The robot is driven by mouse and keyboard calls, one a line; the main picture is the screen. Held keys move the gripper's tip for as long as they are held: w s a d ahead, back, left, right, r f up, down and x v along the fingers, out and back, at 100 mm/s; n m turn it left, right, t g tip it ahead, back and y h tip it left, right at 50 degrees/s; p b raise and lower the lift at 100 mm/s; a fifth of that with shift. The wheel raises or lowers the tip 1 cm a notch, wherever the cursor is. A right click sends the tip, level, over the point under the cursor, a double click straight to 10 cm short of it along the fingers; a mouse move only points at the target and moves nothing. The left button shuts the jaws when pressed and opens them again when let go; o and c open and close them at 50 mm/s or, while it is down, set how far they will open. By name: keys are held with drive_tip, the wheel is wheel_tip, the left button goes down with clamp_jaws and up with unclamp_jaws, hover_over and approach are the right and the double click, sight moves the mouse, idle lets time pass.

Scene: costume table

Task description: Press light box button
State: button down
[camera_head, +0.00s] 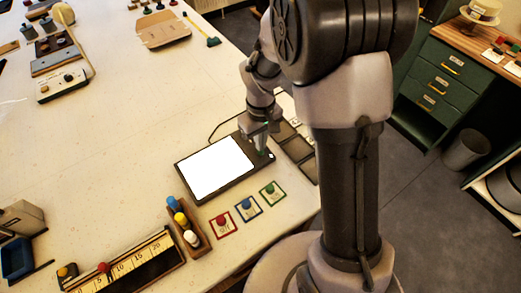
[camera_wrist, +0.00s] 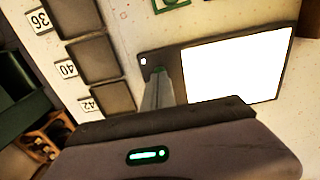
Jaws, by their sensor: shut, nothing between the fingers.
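The light box (camera_head: 180,171) is a flat dark-framed box lying on the table, with its panel (camera_head: 215,167) glowing bright white. In the wrist view its lit panel (camera_wrist: 235,70) fills the right side. My gripper (camera_head: 262,151) is shut and empty, pointing down over the dark strip at the box's right end. In the wrist view my gripper's tip (camera_wrist: 158,76) is over that same strip, beside a small white square mark (camera_wrist: 143,61). A bit of green shows at the tip. The button is not clearly visible; my fingers may cover it. I cannot tell whether they touch the box.
Dark square trays with number cards (camera_wrist: 68,69) lie close beside the box. Red, blue and green framed cards with knobs (camera_head: 223,223) sit in front. A wooden holder with coloured bottles (camera_head: 188,230) and a ruler board (camera_head: 130,265) are nearer. The table's middle is mostly clear.

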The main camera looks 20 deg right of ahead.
drive_tip(key=shift+f+b, duration=0.75)
drive_tip(key=shift+f, duration=0.25)
drive_tip(key=shift+r, duration=0.1)
idle(0.3)
wheel_tip(320, 180, up, 7)
drive_tip(key=p, duration=0.5)
drive_tip(key=shift+p, duration=0.4)
wheel_tip(320, 180, up, 5)
drive_tip(key=m+t+b, duration=0.2)
drive_tip(key=b, duration=0.2)
hover_over(261, 162)
drive_tip(key=s+a+r+m+t+y+b, duration=0.1)
drive_tip(key=s+r+m+t+b, duration=0.1)
drive_tip(key=s, duration=0.6)
drive_tip(key=s+a+r+m+t+y+b, duration=0.1)
drive_tip(key=s+m+b, duration=0.3)
drive_tip(key=s, duration=0.4)
drive_tip(key=shift+a+r+t+b, duration=0.4)
drive_tip(key=shift+a+r+b, duration=0.2)
drive_tip(key=shift+r, duration=0.2)
